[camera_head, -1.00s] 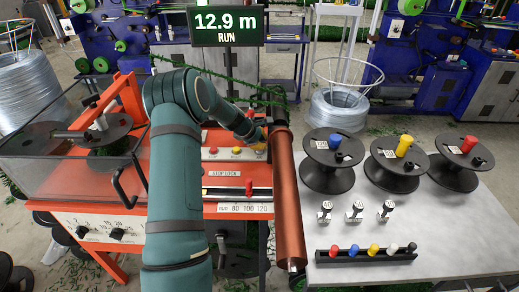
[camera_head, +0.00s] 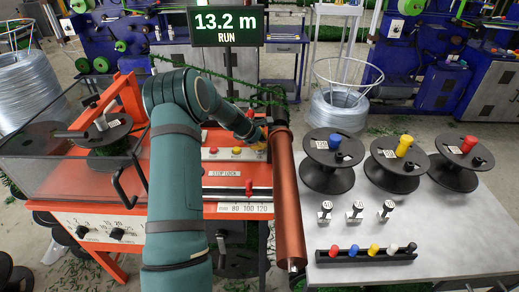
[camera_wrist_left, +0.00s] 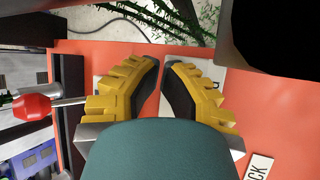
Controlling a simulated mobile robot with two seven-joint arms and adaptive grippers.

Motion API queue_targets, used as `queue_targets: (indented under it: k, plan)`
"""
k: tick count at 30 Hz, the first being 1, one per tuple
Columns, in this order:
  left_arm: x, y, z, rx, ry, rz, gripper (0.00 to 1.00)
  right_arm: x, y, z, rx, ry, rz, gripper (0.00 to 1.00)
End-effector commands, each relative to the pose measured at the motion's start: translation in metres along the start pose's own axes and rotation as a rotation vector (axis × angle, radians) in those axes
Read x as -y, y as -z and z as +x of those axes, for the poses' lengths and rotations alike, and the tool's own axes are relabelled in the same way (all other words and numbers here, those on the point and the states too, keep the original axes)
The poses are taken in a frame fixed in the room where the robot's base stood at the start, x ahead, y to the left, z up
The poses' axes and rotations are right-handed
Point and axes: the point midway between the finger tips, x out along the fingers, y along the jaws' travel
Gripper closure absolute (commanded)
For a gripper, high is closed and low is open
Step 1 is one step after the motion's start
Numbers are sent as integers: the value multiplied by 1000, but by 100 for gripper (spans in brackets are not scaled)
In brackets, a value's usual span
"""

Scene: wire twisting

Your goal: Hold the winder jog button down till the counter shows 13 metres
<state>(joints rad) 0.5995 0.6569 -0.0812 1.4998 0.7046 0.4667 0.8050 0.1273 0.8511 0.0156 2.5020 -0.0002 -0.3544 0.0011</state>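The counter display (camera_head: 227,25) reads 13.2 m with RUN below it in the head view. My left gripper (camera_head: 259,146) is at the far right of the orange winder's button panel (camera_head: 225,158). A red button (camera_head: 213,150) and a yellow button (camera_head: 236,150) show left of it. In the left wrist view my left gripper's yellow fingers (camera_wrist_left: 164,68) point down at the panel, with a narrow gap between their dark pads. No button shows between them; the spot under the fingertips is hidden, so contact cannot be seen. My right gripper is not in view.
A red-knobbed lever (camera_wrist_left: 31,107) stands beside the panel. A clear guard (camera_head: 65,160) covers the reel at left. A copper-coloured roller (camera_head: 285,200) runs along the right edge. A grey table (camera_head: 440,225) with spools, stamps and a rack of coloured pegs lies beyond it.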

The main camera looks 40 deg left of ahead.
Motion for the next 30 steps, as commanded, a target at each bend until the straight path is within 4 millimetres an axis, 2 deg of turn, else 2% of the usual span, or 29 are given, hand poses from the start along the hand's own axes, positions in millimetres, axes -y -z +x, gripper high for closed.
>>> queue_targets:
  k: [1, 2, 12, 25, 30]
  plan:
    - [9, 7, 5, -9, 19, 1, 100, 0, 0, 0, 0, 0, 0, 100]
    - [9, 7, 5, -9, 19, 1, 100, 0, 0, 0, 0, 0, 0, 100]
    - [0, -3, -9, -6, 15, 1, 100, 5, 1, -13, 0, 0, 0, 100]
    - [-5, -8, -13, -1, 8, 0, 100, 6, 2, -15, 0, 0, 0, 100]
    - [-11, -14, -24, 0, 7, 0, 100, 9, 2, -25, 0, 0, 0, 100]
